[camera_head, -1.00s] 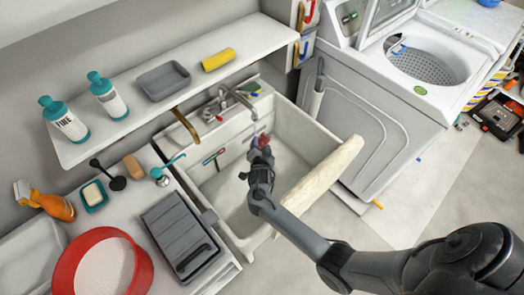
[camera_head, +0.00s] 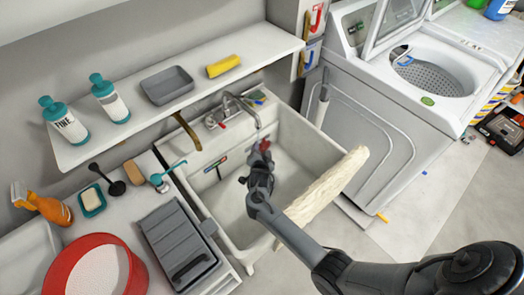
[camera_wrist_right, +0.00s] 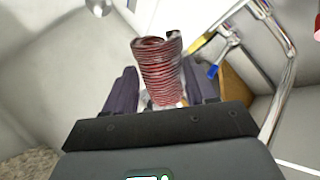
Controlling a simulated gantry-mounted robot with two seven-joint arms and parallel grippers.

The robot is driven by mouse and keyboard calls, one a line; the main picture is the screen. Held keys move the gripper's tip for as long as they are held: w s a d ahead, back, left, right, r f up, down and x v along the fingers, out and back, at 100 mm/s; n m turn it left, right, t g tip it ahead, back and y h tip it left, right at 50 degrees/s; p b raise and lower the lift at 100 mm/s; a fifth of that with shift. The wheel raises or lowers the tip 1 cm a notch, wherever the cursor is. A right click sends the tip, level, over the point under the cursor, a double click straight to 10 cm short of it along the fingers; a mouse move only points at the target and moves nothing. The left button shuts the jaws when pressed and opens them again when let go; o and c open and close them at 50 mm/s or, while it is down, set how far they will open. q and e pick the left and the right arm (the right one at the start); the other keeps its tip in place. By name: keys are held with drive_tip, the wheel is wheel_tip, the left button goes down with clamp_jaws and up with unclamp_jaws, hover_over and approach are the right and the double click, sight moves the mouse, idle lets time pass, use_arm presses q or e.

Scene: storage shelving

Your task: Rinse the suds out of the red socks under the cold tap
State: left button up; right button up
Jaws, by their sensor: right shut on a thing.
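The red socks (camera_head: 264,146) show as a small red bundle inside the white sink (camera_head: 212,210), just below the spout end of the chrome tap (camera_head: 243,101). My right gripper (camera_head: 261,160) is shut on them and holds them over the basin. In the right wrist view the socks (camera_wrist_right: 160,72) are a ribbed red roll between the dark fingers of the gripper (camera_wrist_right: 160,95), with a glossy, whitish surface. The chrome tap pipe (camera_wrist_right: 284,85) stands to their right. I cannot make out running water. My left gripper is not in view.
A long cream roll (camera_head: 330,185) lies across the sink's right front side. A grey lidded box (camera_head: 178,240), a red-rimmed sieve (camera_head: 60,265) and a spray bottle (camera_head: 42,204) stand on the left counter. A shelf (camera_head: 195,98) runs above; a washing machine (camera_head: 375,130) stands right.

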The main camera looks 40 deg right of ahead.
drive_tip(key=shift+d, duration=0.2)
drive_tip(key=shift+s+d, duration=0.2)
drive_tip(key=shift+d, duration=0.2)
drive_tip(key=s+a+p, duration=0.2)
drive_tip(key=s+p, duration=0.3)
drive_tip(key=s, duration=0.2)
drive_tip(key=shift+s+a+p, duration=0.25)
drive_tip(key=shift+s+p, duration=0.05)
drive_tip(key=shift+p, duration=0.05)
idle(0.4)
idle(1.2)
